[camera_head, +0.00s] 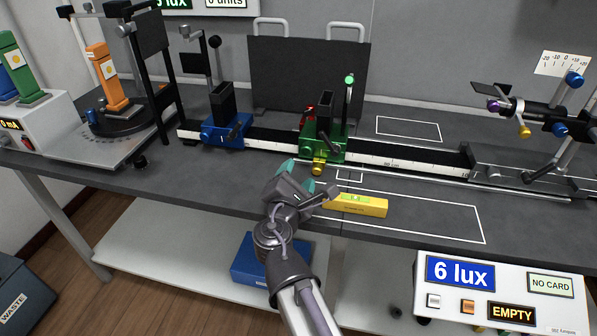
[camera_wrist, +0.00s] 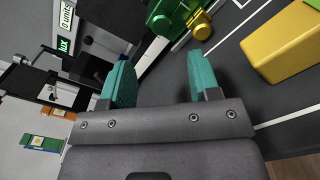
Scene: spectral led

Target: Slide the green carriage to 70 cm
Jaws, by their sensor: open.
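The green carriage (camera_head: 324,143) sits on the black rail (camera_head: 270,136) with its white scale, right of the blue carriage (camera_head: 226,128). It carries a post with a light green knob, and a yellow knob (camera_head: 318,169) sticks out at its front. My gripper (camera_head: 298,174) is open and empty, in front of the green carriage and apart from it. In the wrist view, the teal fingers (camera_wrist: 158,84) are spread, and part of the green carriage (camera_wrist: 172,14) with its yellow knob (camera_wrist: 201,27) shows beyond them. The scale numbers are too small to read.
A yellow spirit level (camera_head: 356,206) lies on the bench right of my gripper. A dark panel (camera_head: 308,75) stands behind the rail. A grey block (camera_head: 512,174) and clamped optics stand at the right. A white display box (camera_head: 500,290) reads 6 lux.

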